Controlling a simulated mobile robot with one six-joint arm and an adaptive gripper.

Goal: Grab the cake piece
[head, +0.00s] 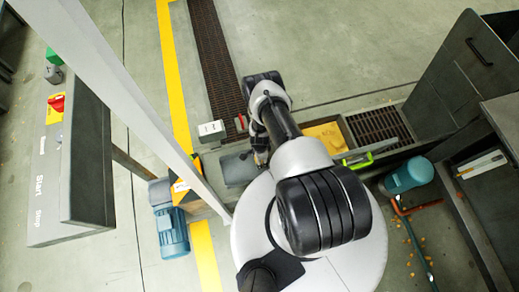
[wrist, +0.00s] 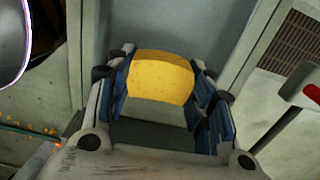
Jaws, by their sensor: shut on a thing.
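A yellow, speckled, block-like cake piece (wrist: 162,77) sits between the blue finger pads of my gripper (wrist: 163,98) in the wrist view. The pads press on its left and right sides, and its front face shows. In the head view, my gripper (head: 261,152) is mostly hidden under my own arm, over the low bench left of the yellow patch, and the held piece cannot be made out there.
A flat yellow patch (head: 326,137) lies in the bench channel, beside a dark grate (head: 379,125). A green-handled tool (head: 358,160) lies close by. A white box (head: 211,129) is on the left. A blue motor (head: 170,222) and a teal cylinder (head: 409,175) stand near my base. Open floor lies beyond.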

